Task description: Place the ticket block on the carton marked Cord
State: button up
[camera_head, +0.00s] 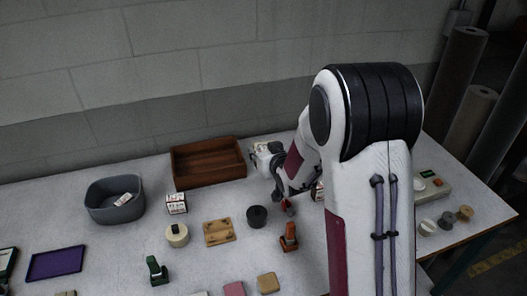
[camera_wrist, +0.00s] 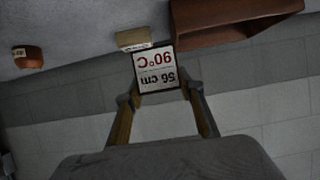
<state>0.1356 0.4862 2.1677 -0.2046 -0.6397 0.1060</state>
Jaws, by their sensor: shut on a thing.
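My gripper (camera_wrist: 160,88) is shut on a white ticket block (camera_wrist: 156,69), printed "56 cm" in black and "90°C" in red, upside down in the wrist view. The block sits between the fingertips. Just beyond it, partly covered, is a tan carton (camera_wrist: 133,37) with a small white label; I cannot read the label, so I cannot tell whether it says Cord. In the head view my gripper (camera_head: 284,192) is low, right of the brown wooden tray, and the held block cannot be made out.
The wooden tray (camera_head: 207,162) also shows in the wrist view (camera_wrist: 225,22). A labelled terracotta pot (camera_wrist: 28,57) stands apart. A grey bin (camera_head: 114,201), a printed white box (camera_head: 176,203), a dark round piece (camera_head: 257,216) and an orange stamp-like piece (camera_head: 289,238) stand on the table. My arm hides some table.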

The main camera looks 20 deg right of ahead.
jog(key=shift+d+f, duration=0.25)
jog(key=shift+f, duration=0.15)
jog(key=shift+w+d+f, duration=0.15)
jog(key=shift+d, duration=0.05)
jog(key=w+d+r, duration=0.2)
jog(key=w, duration=0.6)
jog(key=w+d+r, duration=0.3)
jog(key=w, duration=0.5)
jog(key=shift+r, duration=0.25)
jog(key=shift+s, duration=0.1)
jog(key=shift+f, duration=3.15)
